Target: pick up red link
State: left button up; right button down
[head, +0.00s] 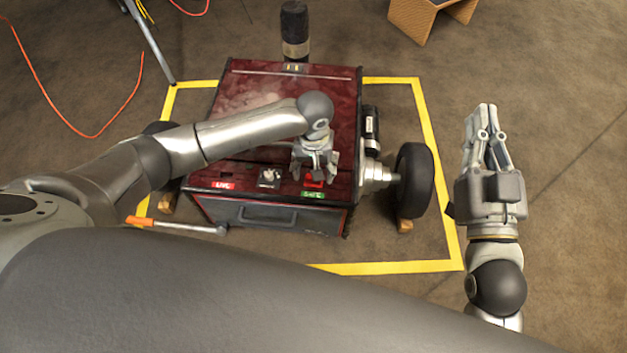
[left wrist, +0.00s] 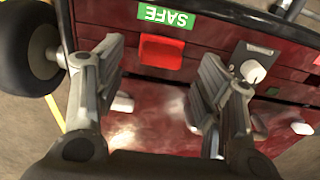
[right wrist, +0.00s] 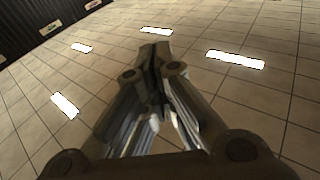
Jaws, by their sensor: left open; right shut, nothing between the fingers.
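The red link (head: 313,183) sits on the front edge of the dark red charger cart (head: 250,85), just above the green SAFE label (head: 313,194). In the left wrist view the red link (left wrist: 161,52) is a small red block beside the SAFE label (left wrist: 166,17). My left gripper (head: 314,178) is over it, pointing down, open and empty. In the left wrist view the link shows between and beyond the left gripper's fingers (left wrist: 160,85), apart from them. My right gripper (head: 483,112) is shut and empty, out to the right of the cart. It also shows in the right wrist view (right wrist: 153,62).
A red LIVE label (head: 222,185) and a grey knob (head: 269,177) are left of the link. A black wheel (head: 414,180) and cylinder (head: 371,133) stand at the cart's right. An orange-handled bar (head: 175,225) lies front left. Yellow tape (head: 437,170) frames the cart. Floor at right is clear.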

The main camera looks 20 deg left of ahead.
pick_arm(q)
jog(key=f+b, duration=0.1)
jog(key=f, duration=0.2)
jog(key=shift+s+b, duration=0.2)
jog(key=shift+b, duration=0.1)
jog(key=shift+f, duration=0.2)
pick_arm(e)
jog(key=s+r+t+y, duration=0.1)
jog(key=s+r+t, duration=0.2)
jog(key=r+t, duration=0.2)
jog(key=shift+s+r+y, duration=0.3)
jog(key=shift+r+y, duration=0.1)
jog(key=shift+r, duration=1)
jog(key=shift+a, duration=0.1)
pick_arm(q)
jog(key=c, duration=1.1)
